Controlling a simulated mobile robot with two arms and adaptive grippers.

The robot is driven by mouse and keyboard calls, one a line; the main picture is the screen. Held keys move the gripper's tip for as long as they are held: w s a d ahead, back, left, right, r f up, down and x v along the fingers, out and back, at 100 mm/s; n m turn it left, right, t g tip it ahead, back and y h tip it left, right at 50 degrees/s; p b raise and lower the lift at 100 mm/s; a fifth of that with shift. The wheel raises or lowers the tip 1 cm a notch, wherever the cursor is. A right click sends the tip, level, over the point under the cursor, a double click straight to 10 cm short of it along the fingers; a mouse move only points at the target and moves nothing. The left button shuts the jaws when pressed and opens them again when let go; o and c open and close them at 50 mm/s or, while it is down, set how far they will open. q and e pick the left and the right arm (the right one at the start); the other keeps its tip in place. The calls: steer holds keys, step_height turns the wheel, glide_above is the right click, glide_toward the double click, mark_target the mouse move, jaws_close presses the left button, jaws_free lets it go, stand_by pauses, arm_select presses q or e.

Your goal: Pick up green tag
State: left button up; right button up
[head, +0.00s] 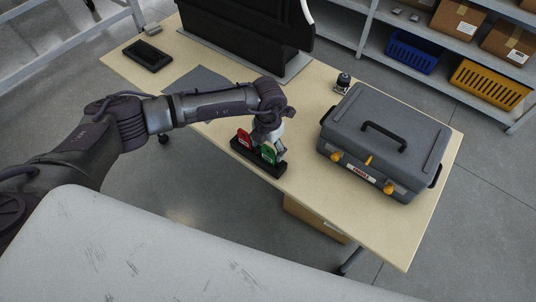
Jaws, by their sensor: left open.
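The green tag (268,153) stands in a black holder (243,152) near the front edge of the table. A red tag (244,138) stands in the same holder, to the left of the green one. My left gripper (278,149) is open and points down right at the green tag, partly overlapping it in the head view. I cannot tell whether its fingers touch the tag. The left arm reaches in from the left over the table. My right gripper is not in view.
A large grey case (395,125) with yellow latches stands to the right of the holder. A small dark item (343,83) sits behind it. A black monitor (245,30) stands at the back, with a black tray (147,55) at the left. Shelves (420,75) hold bins and boxes.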

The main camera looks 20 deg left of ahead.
arm_select(q)
steer(key=shift+f, duration=1.1)
steer(key=c, duration=1)
steer(key=shift+r, duration=0.15)
steer(key=shift+c, duration=0.2)
step_height(320, 180, up, 4)
steer(key=shift+w+b, duration=0.1)
steer(key=shift+b, duration=0.6)
steer(key=w+d+r+b, duration=0.1)
steer(key=d+r, duration=0.2)
steer(key=d, duration=0.2)
steer(key=d+r+b, duration=0.2)
steer(key=d+r, duration=0.1)
steer(key=d, duration=0.3)
steer(key=shift+w+d+r+b, duration=0.3)
steer(key=shift+w+r, duration=0.1)
